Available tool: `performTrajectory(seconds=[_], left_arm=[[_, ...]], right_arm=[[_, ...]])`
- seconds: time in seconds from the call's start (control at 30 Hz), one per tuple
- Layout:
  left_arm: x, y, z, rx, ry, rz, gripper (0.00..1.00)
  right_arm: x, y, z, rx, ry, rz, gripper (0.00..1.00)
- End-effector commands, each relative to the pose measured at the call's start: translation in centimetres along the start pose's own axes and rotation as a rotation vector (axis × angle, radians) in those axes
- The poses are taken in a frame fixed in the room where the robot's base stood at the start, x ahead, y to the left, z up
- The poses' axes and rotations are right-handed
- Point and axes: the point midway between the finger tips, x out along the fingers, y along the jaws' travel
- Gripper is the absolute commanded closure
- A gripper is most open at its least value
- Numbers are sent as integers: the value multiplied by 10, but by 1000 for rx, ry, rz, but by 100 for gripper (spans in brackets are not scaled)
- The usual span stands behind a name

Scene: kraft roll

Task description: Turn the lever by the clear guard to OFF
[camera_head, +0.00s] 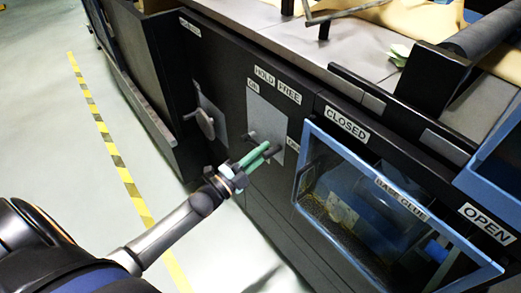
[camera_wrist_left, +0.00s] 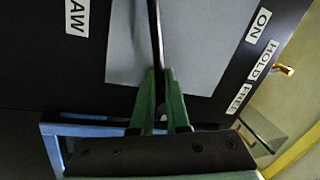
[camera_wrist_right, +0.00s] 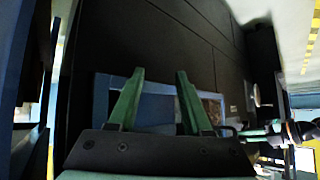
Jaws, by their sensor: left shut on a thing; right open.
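The lever (camera_head: 272,151) is a dark bar on a grey plate (camera_head: 265,115) in the black machine front, left of the clear guard (camera_head: 385,205). An ON label (camera_head: 252,86) is at the plate's upper left; I see no readable OFF label. My left gripper (camera_head: 262,155), with green fingers, is shut on the lever. In the left wrist view the bar (camera_wrist_left: 157,40) runs up from between the fingers (camera_wrist_left: 160,85); their tips hide part of it. My right gripper (camera_wrist_right: 160,90) is open and empty in the right wrist view, with the machine front beyond it; the head view does not show it.
The blue-framed guard has CLOSED (camera_head: 346,125) and OPEN (camera_head: 487,223) labels. Another round-ended handle (camera_head: 205,123) sits on a plate to the left. HOLD (camera_head: 264,75) and FREE (camera_head: 289,92) labels are above the lever. Pale floor with yellow-black tape (camera_head: 105,140) is open at left.

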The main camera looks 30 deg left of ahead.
Motion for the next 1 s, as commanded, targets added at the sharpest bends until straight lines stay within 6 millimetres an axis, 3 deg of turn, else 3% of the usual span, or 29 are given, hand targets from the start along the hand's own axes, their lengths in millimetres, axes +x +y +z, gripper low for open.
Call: performTrajectory(seconds=[0.6, 0.63, 0.8, 0.87, 1.0], left_arm=[[-1, 5, 1, 38, 6, 4, 100], [-1, 5, 1, 38, 6, 4, 84], [-1, 5, 1, 36, 6, 3, 64], [-1, 4, 1, 36, 6, 2, 58], [-1, 4, 1, 36, 6, 0, 58]], right_arm=[[1, 2, 5, -3, -6, 4, 50], [1, 2, 5, -3, -7, 4, 50], [1, 2, 6, -2, -8, 3, 50], [1, 2, 6, -1, -8, 3, 50], [1, 1, 5, 2, -8, 3, 50]])
